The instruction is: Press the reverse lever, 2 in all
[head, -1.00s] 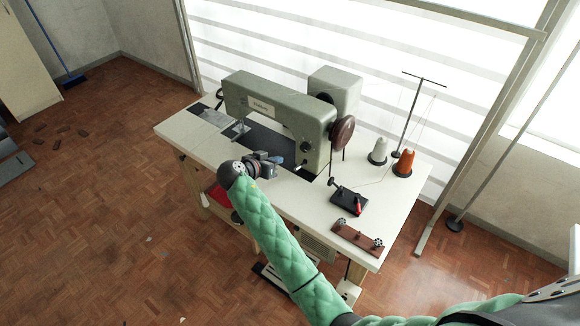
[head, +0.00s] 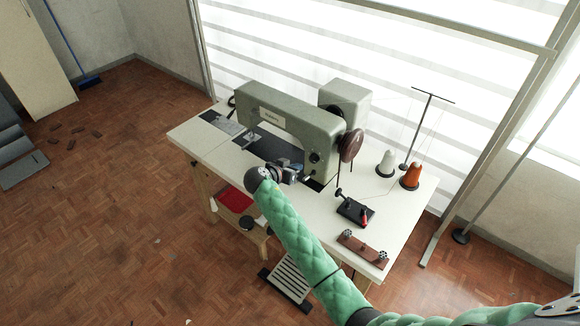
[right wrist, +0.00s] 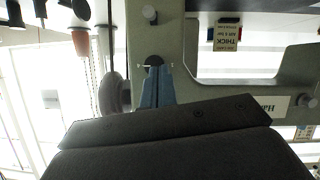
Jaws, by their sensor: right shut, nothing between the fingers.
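The grey-green sewing machine (head: 290,118) stands on the white table, and it also shows in the right wrist view (right wrist: 195,62). My right gripper (head: 299,172) is low in front of the machine's right-hand end. In the right wrist view its blue fingers (right wrist: 156,84) are shut and empty, with the tips against or just short of a small dark rounded part (right wrist: 154,61) on the machine. I cannot tell whether they touch, nor whether this part is the reverse lever. No lever is clearly visible in the head view, where my gripper and arm cover that area. My left gripper is out of view.
The white table (head: 408,210) holds a white thread cone (head: 387,165), an orange cone (head: 410,177), a black stand with a red part (head: 355,211) and a brown block with dark knobs (head: 363,250). A brown handwheel (head: 351,145) sits at the machine's right end. A pedal (head: 290,283) is below.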

